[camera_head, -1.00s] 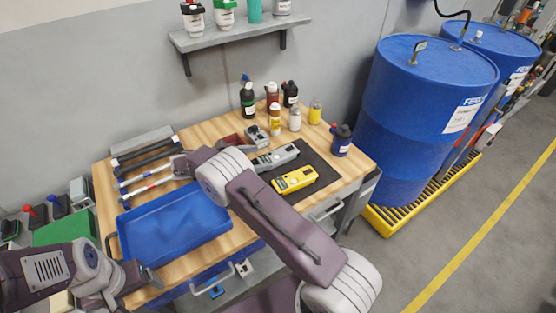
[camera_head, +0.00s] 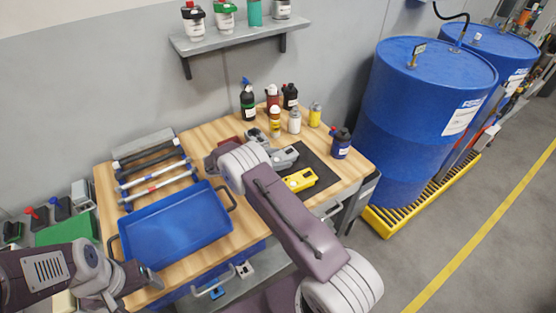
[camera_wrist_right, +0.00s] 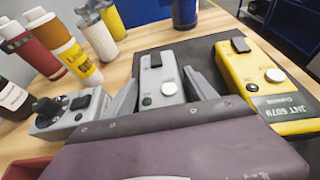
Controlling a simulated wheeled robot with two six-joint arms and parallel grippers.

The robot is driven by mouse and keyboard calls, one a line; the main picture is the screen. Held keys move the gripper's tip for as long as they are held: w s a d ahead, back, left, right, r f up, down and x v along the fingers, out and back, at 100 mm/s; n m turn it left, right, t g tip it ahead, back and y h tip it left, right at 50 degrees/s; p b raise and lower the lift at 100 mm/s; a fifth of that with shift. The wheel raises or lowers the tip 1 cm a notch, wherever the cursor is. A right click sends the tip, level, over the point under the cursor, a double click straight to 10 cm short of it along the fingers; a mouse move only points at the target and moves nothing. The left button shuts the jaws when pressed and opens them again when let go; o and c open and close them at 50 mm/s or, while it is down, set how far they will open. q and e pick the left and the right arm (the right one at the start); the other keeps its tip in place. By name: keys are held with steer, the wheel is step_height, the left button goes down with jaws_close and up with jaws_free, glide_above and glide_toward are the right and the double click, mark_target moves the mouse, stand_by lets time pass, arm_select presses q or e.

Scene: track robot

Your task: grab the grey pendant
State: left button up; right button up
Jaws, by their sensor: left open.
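The grey pendant (camera_head: 284,156) lies on a dark mat on the wooden bench, beside a yellow pendant (camera_head: 300,180). In the right wrist view the grey pendant (camera_wrist_right: 165,78) shows between the spread fingers of my right gripper (camera_wrist_right: 162,84), with its near end hidden by the gripper body. I cannot tell whether the fingers touch it. In the head view my right forearm and wrist cover the area left of the pendant. My left gripper (camera_head: 146,280) is open and empty, low at the left by the bench's front edge, far from the pendant.
A grey device with black knobs (camera_wrist_right: 75,108) stands close left of the right gripper, and the yellow pendant (camera_wrist_right: 265,85) close right. Several bottles (camera_head: 275,118) stand behind. A blue tray (camera_head: 175,228) fills the bench's left front. Blue drums (camera_head: 420,110) stand right.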

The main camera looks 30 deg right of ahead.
mark_target(278, 156)
jaws_close()
steer(key=shift+r, duration=0.55)
step_height(278, 156, up, 3)
steer(key=shift+r, duration=0.1)
steer(key=s+d+r, duration=0.6)
steer(key=s+d, duration=0.1)
steer(key=d, duration=0.2)
steer(key=shift+d+r, duration=0.25)
steer(key=shift+r, duration=0.1)
